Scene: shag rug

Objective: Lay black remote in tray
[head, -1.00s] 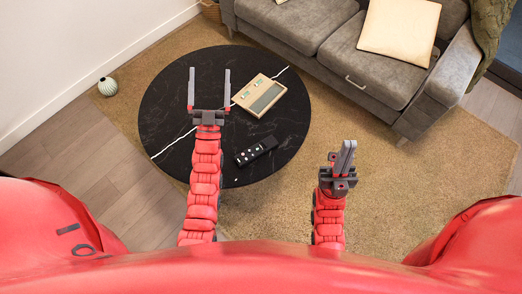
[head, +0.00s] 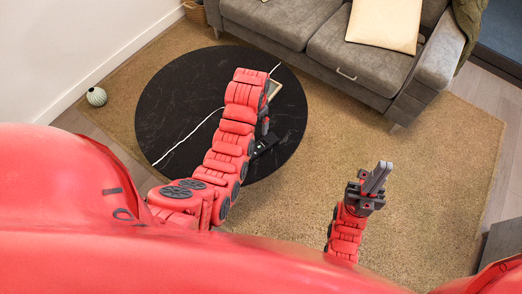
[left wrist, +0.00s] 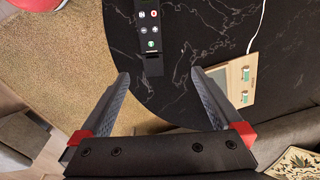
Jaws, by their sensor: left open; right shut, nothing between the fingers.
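The black remote (head: 266,144) lies on the round black table (head: 180,110), partly hidden by my left arm in the head view. In the left wrist view the remote (left wrist: 150,40) lies beyond my open left gripper (left wrist: 182,76), left of the middle between the fingers, with nothing held. The pale wooden tray (head: 273,91) is on the table, mostly behind my left arm. In the left wrist view the tray (left wrist: 228,92) is partly hidden by the right-hand finger, with small green-marked items on it. My right gripper (head: 377,177) is shut and empty above the rug.
A grey sofa (head: 345,50) with a cream cushion (head: 385,22) stands behind the table. A small striped vase (head: 96,96) is on the rug at the left, and a basket (head: 195,12) stands by the wall. The rug (head: 440,150) right of the table is clear.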

